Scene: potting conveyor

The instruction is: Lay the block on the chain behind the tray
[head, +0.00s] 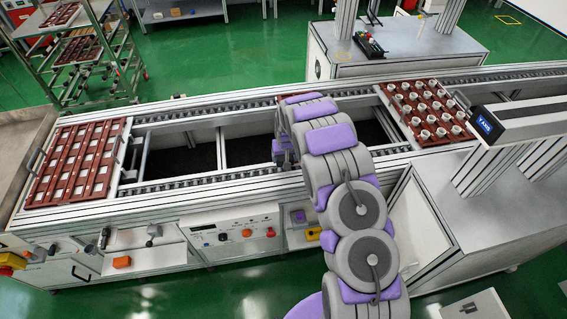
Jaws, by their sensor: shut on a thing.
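My arm reaches over the conveyor and bends down at its middle. The end of my gripper (282,151) shows only in part beside the arm, low at the conveyor's near side. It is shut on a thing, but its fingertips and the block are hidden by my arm. A narrow red-brown piece (299,97) shows behind the arm at the far chain; I cannot tell what it is. The far chain (215,106) and near chain (215,179) run along the conveyor. One brown tray (41,168) with pale squares is at the left. Another brown tray (397,114) with white pots is at the right.
A scanner-like device (487,125) on a beam stands over the right end. A control panel (233,232) is on the near front. A rack with brown trays (82,50) stands at the back left. The conveyor has open gaps left of my arm.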

